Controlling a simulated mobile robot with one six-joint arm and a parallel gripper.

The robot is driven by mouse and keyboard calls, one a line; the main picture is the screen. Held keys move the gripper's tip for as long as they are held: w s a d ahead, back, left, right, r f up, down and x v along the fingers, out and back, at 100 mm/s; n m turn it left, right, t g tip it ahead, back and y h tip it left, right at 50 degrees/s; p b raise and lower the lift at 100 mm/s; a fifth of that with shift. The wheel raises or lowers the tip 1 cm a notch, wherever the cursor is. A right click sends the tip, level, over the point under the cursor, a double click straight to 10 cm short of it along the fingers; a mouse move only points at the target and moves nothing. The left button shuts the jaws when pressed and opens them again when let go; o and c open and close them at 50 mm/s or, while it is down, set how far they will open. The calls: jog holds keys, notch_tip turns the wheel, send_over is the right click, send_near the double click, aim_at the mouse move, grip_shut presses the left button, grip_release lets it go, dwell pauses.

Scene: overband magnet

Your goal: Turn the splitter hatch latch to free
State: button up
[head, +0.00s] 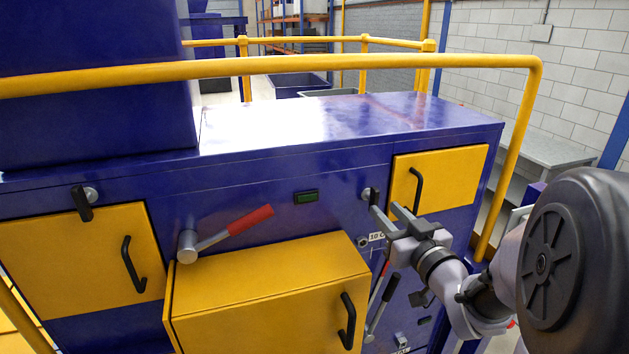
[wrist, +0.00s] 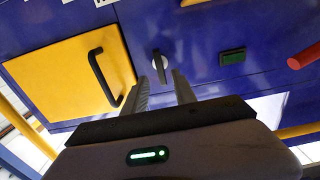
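A small latch (head: 374,197) with a dark bar on a round grey boss sits on the blue cabinet front, just left of the right yellow hatch (head: 440,180). The wrist view shows the latch (wrist: 160,66) too, its bar close to vertical. The hatch (wrist: 70,75) beside it has a black handle and looks shut. My gripper (head: 387,208) is at the latch with its fingers apart. In the wrist view my gripper (wrist: 160,78) is open, one finger to each side of the latch's line. I cannot tell whether either finger touches the bar.
A green display (head: 306,197) and a red-handled lever (head: 235,232) are to the left. The middle yellow hatch (head: 270,290) protrudes. A left yellow hatch (head: 95,255) has its own latch (head: 82,203). A yellow rail (head: 300,64) crosses above the cabinet. More levers hang below my gripper.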

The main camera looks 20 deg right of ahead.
aim_at(377, 202)
jog(key=w, duration=0.6)
jog(key=shift+a, duration=0.25)
jog(key=shift+c, duration=0.2)
grip_shut()
